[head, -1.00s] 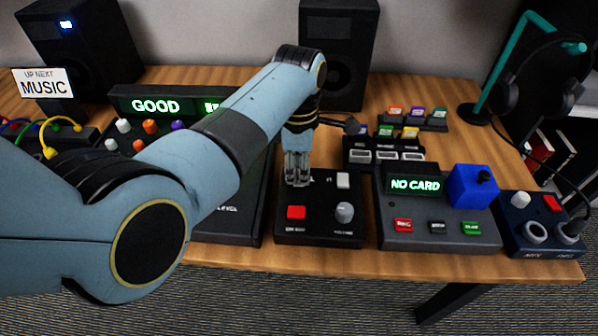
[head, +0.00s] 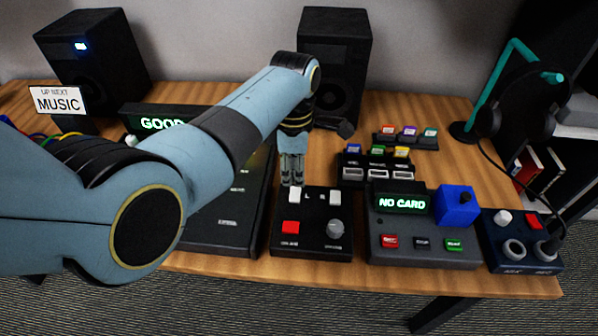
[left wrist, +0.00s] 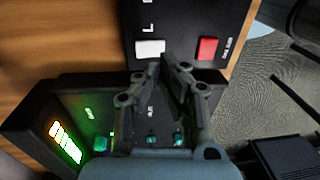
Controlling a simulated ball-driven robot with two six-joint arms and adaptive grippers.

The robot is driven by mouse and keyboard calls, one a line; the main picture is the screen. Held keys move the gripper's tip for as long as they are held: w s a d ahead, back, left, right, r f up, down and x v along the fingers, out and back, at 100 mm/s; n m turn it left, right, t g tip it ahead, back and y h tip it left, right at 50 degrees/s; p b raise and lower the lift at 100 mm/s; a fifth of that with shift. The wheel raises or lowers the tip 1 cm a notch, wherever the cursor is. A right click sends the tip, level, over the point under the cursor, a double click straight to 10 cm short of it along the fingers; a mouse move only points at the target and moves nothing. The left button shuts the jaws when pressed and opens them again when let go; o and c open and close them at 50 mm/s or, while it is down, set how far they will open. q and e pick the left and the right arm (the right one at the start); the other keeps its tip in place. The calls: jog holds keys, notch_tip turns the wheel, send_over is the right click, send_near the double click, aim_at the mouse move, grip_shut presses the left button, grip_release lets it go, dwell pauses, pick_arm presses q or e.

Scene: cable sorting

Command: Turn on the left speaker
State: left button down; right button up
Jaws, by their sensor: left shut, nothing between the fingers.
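The left speaker (head: 112,62) stands at the back left with a small blue-white light lit on its front. A black control box (head: 312,250) lies at the table's front middle, with a white L switch (head: 295,195), a white R switch (head: 335,198), a red button (head: 290,227) and a grey knob (head: 335,229). My left gripper (head: 291,180) points down, shut and empty, just behind the L switch. In the left wrist view the fingertips (left wrist: 161,66) are close to the white L switch (left wrist: 150,48); I cannot tell whether they touch. My right gripper is not in view.
The right speaker (head: 345,60) stands behind my left arm, which partly covers it; no light shows on it. A "NO CARD" device (head: 423,247) and a dark blue box (head: 520,255) stand to the right. A headphone stand (head: 490,90) is at the back right.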

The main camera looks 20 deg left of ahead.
pick_arm(q)
notch_tip(320, 180, up, 5)
notch_tip(320, 180, up, 5)
send_over(295, 199)
jog(key=shift+s+f, duration=0.1)
jog(key=shift+s, duration=0.2)
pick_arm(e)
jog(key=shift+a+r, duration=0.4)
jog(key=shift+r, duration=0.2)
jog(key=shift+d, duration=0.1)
